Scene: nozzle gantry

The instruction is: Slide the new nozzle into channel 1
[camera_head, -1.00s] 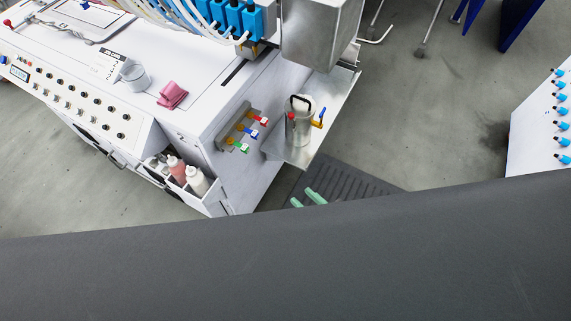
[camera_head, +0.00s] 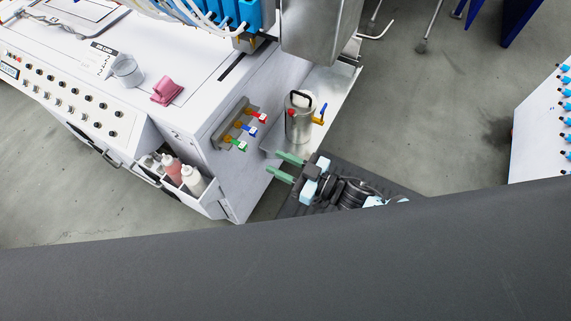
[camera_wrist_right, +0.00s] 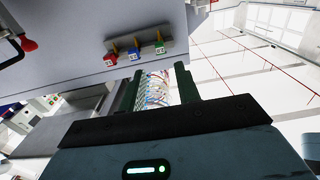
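A row of blue nozzle blocks (camera_head: 240,14) with white hoses sits on the gantry at the top of the head view. I cannot tell which position is channel 1. Several small blue-capped pieces (camera_head: 563,123) stand on a white surface at the far right; I cannot tell whether one is the new nozzle. My right gripper (camera_head: 273,162) is open and empty, its green fingers apart, near the machine's end panel and below the metal canister. In the right wrist view its fingers (camera_wrist_right: 159,72) also show apart with nothing between them. My left gripper is not in view.
Red, blue and green taps on a grey bracket (camera_head: 225,130) stick out of the end panel near my right gripper. A metal canister (camera_head: 299,125) stands on a side shelf (camera_head: 336,90). Bottles sit in a side bin (camera_head: 209,204). The grey floor at right is open.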

